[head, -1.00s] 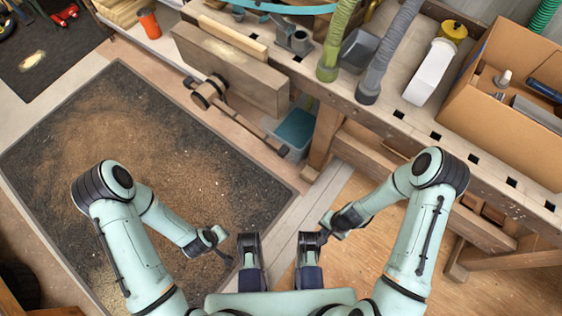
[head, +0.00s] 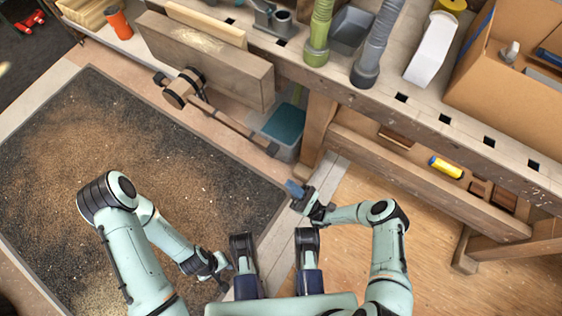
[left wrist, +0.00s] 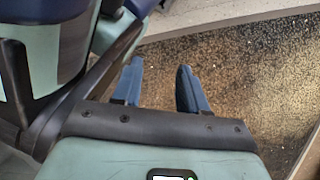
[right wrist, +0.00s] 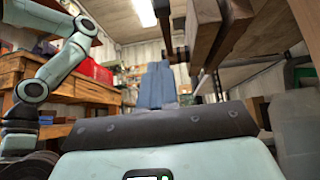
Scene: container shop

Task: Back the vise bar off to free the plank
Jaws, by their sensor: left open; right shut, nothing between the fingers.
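The vise on the bench front has a thick wooden jaw (head: 205,65) with a dark round screw head (head: 183,88). The long vise bar (head: 225,120) passes through this head and slants down right, its lower knob beside the blue bin. A pale plank (head: 206,24) sits between the jaw and the bench. My right gripper (head: 293,187) is shut and empty, below and right of the bar's lower knob, apart from it. Its fingers are together in the right wrist view (right wrist: 157,85). My left gripper (head: 228,272) is low over the mat; its fingers are apart and empty in the left wrist view (left wrist: 158,88).
A blue-topped bin (head: 284,126) stands under the bench near the bar's lower end. A wooden bench leg (head: 318,125) is right of it. Hoses (head: 378,45) and a cardboard box (head: 515,90) are on the bench. The dusty mat (head: 110,160) is clear.

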